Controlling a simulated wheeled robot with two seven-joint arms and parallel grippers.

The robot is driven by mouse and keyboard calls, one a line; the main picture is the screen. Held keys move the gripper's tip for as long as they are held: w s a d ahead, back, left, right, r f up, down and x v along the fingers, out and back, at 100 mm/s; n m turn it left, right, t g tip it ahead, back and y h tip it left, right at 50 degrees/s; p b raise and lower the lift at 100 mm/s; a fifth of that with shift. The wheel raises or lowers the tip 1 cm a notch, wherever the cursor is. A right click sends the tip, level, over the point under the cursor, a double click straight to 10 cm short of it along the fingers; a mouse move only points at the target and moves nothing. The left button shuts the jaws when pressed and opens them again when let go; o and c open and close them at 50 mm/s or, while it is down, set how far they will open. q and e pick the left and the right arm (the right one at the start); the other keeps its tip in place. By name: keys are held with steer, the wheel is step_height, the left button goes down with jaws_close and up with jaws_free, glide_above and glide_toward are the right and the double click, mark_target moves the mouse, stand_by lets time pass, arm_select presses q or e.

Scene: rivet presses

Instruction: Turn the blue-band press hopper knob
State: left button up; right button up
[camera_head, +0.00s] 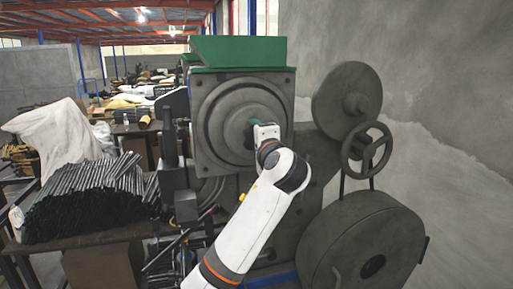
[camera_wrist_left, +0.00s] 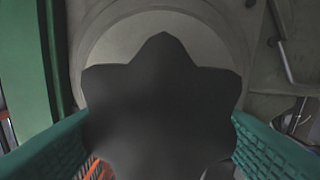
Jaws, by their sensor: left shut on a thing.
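The press (camera_head: 205,128) stands in the middle of the head view, with a green hopper (camera_head: 238,52) on top and round rings on its front face. A strip of blue (camera_head: 272,279) shows low on it. My left gripper (camera_head: 252,128) is at the centre of these rings and hides the knob there. In the left wrist view the dark, star-shaped knob (camera_wrist_left: 160,105) fills the space between the two teal fingers of my left gripper (camera_wrist_left: 162,125), which is shut on it. A pale round plate (camera_wrist_left: 120,45) lies behind the knob. My right gripper is not in view.
A handwheel (camera_head: 366,150) and large dark wheels (camera_head: 345,245) are on the press's right side. A bench (camera_head: 110,236) with a heap of dark rods (camera_head: 85,198) stands at left. A grey wall (camera_head: 430,60) closes the right side.

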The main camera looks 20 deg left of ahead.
arm_select(q)
steer(key=n+b, duration=0.2)
steer(key=n, duration=0.1)
steer(key=shift+f+n, duration=0.3)
steer(key=shift+f, duration=0.1)
steer(key=shift+n+b, duration=0.8)
steer(key=shift+n, duration=0.6)
steer(key=o, duration=1)
steer(key=shift+r, duration=0.1)
steer(key=shift+d, duration=0.1)
